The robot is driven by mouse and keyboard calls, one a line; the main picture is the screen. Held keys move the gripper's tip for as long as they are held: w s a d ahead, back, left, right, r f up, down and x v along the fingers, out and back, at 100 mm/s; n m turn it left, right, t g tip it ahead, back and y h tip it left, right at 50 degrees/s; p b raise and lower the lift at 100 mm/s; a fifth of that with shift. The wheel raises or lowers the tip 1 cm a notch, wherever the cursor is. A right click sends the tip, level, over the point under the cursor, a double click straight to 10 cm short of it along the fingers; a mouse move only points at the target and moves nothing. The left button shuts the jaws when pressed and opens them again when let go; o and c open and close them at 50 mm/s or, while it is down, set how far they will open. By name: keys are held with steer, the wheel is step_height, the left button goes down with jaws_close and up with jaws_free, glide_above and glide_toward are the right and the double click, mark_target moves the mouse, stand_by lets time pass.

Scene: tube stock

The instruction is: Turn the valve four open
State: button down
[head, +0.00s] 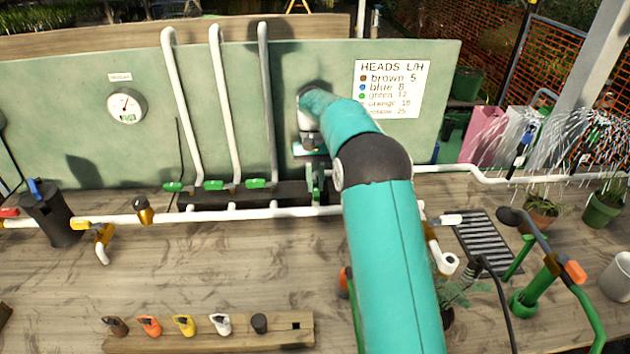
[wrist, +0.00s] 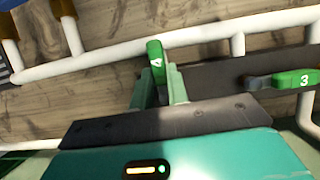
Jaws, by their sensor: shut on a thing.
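The valve four handle (wrist: 156,62) is green with a white 4. In the wrist view it stands between the two green fingers of my gripper (wrist: 160,88), which is shut on it. Its tip points away from my palm, toward the white pipe, across the line of the dark manifold. The valve three handle (wrist: 296,80), green with a white 3, lies along the manifold at the right. In the head view my gripper (head: 317,178) reaches down at the right end of the manifold (head: 290,193), and valve four is mostly hidden there.
Three white risers (head: 228,110) stand left of my arm, with green handles at their feet. A white pipe (head: 260,213) runs in front. A gauge (head: 126,105) and a sign (head: 391,88) are on the green board. A wooden rack (head: 210,333) lies in front.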

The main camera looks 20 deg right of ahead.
mark_target(315, 181)
steer(key=c, duration=1.4)
jaws_free()
steer(key=shift+o, duration=0.2)
steer(key=v, duration=0.7)
steer(key=shift+w+r, duration=0.1)
steer(key=shift+r, duration=0.2)
steer(key=shift+r, duration=0.1)
